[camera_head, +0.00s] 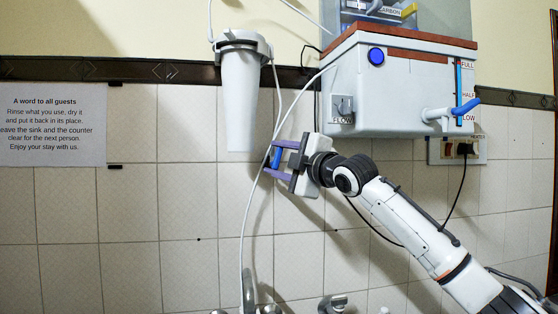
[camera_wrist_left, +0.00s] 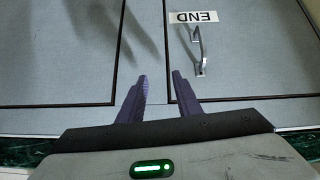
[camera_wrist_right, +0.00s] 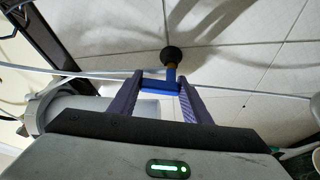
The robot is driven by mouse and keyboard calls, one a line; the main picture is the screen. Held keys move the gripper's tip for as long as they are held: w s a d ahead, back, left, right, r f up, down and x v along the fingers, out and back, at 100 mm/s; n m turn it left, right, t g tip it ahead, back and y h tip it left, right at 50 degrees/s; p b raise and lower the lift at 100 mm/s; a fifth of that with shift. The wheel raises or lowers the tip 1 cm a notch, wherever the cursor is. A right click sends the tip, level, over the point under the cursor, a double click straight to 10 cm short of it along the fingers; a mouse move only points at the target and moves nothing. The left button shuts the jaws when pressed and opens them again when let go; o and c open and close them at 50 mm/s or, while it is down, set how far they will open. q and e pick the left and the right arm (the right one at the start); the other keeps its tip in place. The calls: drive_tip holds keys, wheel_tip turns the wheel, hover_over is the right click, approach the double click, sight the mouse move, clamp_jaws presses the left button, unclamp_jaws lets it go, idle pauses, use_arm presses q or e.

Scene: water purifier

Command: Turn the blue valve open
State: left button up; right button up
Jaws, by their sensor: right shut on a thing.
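The blue valve (camera_head: 277,158) is a small blue handle low on the tiled wall, beside a thin white hose. In the right wrist view the blue valve (camera_wrist_right: 160,85) lies crosswise between my fingertips, with a dark round fitting behind it. My right gripper (camera_head: 275,160) is shut on the valve handle; its purple fingers (camera_wrist_right: 160,86) sit on either side of it. My left gripper (camera_wrist_left: 159,78) shows only in its wrist view. Its fingers are apart with nothing between them, in front of grey cabinet doors.
A white filter housing (camera_head: 240,100) hangs just above and left of my right gripper. The white purifier box (camera_head: 400,90) with a blue-handled tap (camera_head: 465,107) is above my right arm. A faucet (camera_head: 250,295) is below. Cables hang near the socket (camera_head: 457,150).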

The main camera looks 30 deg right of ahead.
drive_tip(key=shift+a+n+g, duration=0.25)
drive_tip(key=shift+n+g, duration=0.35)
drive_tip(key=shift+n, duration=0.9)
drive_tip(key=o, duration=1)
drive_tip(key=shift+o, duration=0.2)
drive_tip(key=shift+s, duration=0.3)
drive_tip(key=s+d+b, duration=0.1)
drive_tip(key=s+b, duration=0.2)
drive_tip(key=s, duration=0.6)
drive_tip(key=shift+s+d, duration=0.2)
drive_tip(key=shift+s, duration=0.05)
